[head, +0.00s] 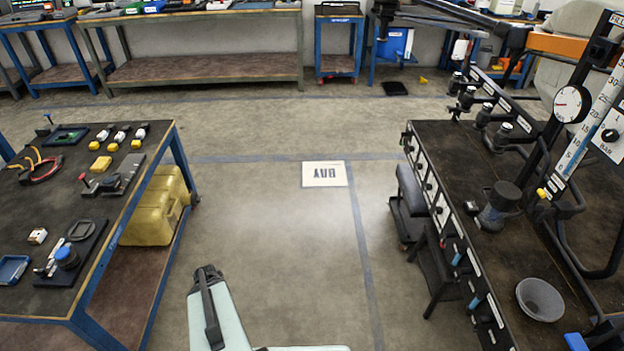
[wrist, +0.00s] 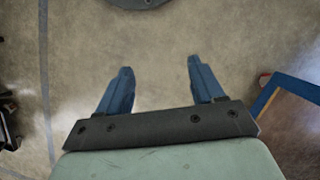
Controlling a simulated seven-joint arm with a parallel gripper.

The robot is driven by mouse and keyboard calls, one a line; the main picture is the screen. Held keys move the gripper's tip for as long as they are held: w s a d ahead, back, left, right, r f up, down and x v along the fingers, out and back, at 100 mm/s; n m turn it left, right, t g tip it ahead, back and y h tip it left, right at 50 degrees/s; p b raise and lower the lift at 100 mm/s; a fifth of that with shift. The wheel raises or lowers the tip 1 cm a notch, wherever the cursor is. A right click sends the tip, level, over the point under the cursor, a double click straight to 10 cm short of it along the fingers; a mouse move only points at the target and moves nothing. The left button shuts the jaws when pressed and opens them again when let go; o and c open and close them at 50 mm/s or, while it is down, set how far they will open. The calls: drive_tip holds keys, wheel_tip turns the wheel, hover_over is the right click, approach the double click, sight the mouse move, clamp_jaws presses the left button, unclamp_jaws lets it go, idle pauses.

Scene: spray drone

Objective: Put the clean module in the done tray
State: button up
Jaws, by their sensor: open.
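My gripper (wrist: 159,72) is open and empty in the wrist view, its two blue fingers apart above the bare floor. On the left bench (head: 135,222) in the head view stand several small white-and-dark modules (head: 120,136) in a row, with yellow blocks (head: 101,164) near them. A single small white piece (head: 38,236) stands nearer the front. A small blue tray (head: 13,269) lies at the bench's front left. I cannot tell which module is the clean one, nor which tray is the done tray.
A dark bench (head: 465,165) with a gauge (head: 571,104), pipes and a grey bowl (head: 540,299) stands on the right. A yellow case (head: 150,212) sits under the left bench. The floor between the benches is clear, with a BAY sign (head: 324,174).

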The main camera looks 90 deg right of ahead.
drive_tip(key=s+d+r+m+h, duration=0.1)
drive_tip(key=s+d+r+m, duration=0.3)
drive_tip(key=s+d, duration=0.95)
drive_tip(key=s+d+r+m+h, duration=0.25)
drive_tip(key=s+d+r, duration=0.25)
drive_tip(key=s+d, duration=0.9)
drive_tip(key=s+d+r+g, duration=0.15)
drive_tip(key=s+r, duration=0.45)
drive_tip(key=s, duration=0.9)
drive_tip(key=s+d+r+n+g, duration=0.15)
drive_tip(key=s+r, duration=0.55)
drive_tip(key=s, duration=0.9)
drive_tip(key=s+d+r+g, duration=0.15)
drive_tip(key=s+r, duration=0.45)
drive_tip(key=s, duration=0.9)
drive_tip(key=n+g+y, duration=0.1)
drive_tip(key=n+y, duration=0.1)
drive_tip(key=n, duration=1.3)
hover_over(471, 205)
drive_tip(key=w, duration=0.4)
drive_tip(key=f, duration=0.1)
drive_tip(key=d+f, duration=0.1)
drive_tip(key=f, duration=0.1)
drive_tip(key=shift+f, duration=0.25)
drive_tip(key=shift+x, duration=2.9)
drive_tip(key=shift+w+a, duration=0.1)
